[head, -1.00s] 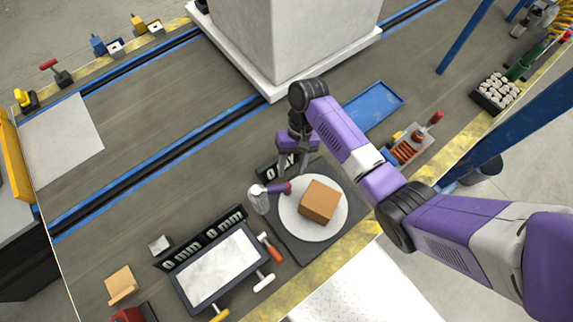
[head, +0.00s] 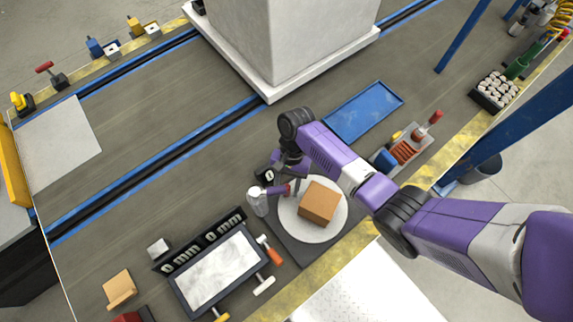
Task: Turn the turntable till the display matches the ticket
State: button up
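The turntable is a pale round disc (head: 333,232) on a dark square base. A brown box (head: 319,203) sits on the disc. I cannot identify a ticket.
A blue tray (head: 363,110) and a tool holder (head: 405,150) are to the right. A large pale column (head: 290,45) stands behind.

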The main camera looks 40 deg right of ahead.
jog(key=shift+s+a+f, duration=0.1)
jog(key=shift+f, duration=0.2)
grip_shut()
dwell(1.3)
